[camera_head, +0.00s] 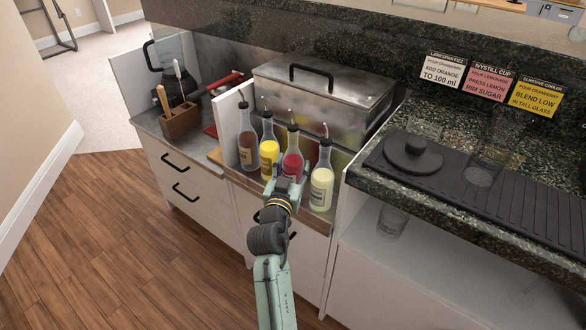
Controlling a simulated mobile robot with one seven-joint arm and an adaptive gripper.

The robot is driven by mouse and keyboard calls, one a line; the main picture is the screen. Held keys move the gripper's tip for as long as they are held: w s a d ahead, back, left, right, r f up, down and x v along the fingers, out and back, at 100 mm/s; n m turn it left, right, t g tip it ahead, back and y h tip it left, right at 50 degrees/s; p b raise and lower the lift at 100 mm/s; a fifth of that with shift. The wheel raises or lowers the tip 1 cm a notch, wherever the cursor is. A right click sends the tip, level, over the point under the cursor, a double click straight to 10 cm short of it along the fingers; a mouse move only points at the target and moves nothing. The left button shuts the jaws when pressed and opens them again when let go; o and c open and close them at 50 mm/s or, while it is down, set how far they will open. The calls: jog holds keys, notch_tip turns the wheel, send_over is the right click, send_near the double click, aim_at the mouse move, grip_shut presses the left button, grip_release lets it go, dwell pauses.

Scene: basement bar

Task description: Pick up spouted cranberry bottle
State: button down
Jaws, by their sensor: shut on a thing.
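The spouted cranberry bottle (292,160) holds red liquid and has a clear neck with a spout. It stands upright in a row of spouted bottles on the counter's front ledge. My gripper (290,181) is at its lower body and is shut on it. The gripper hides the bottle's base, so I cannot tell whether it touches the ledge. A bottle with yellow liquid (269,150) stands close on its left. A bottle with pale yellow liquid (321,188) stands close on its right, slightly nearer.
A brown bottle (248,150) ends the row on the left. A metal lidded bin (325,95) is behind the bottles. A raised granite counter (450,205) with a black round lid (412,152) is on the right. A wooden utensil holder (180,121) and blender (172,75) are at left.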

aim_at(289, 161)
jog(key=shift+r, duration=0.5)
jog(key=r, duration=0.1)
jog(key=r+b, duration=0.1)
jog(key=shift+s+a+r, duration=0.2)
jog(key=shift+a+r, duration=0.1)
jog(key=shift+r, duration=0.05)
jog(key=s+a+r+b, duration=0.1)
jog(key=s+a+b, duration=0.2)
jog(key=s+a, duration=0.7)
jog(key=shift+s+a+r, duration=0.25)
jog(key=shift+s, duration=0.3)
notch_tip(289, 161, up, 6)
jog(key=p, duration=0.5)
jog(key=shift+f, duration=0.1)
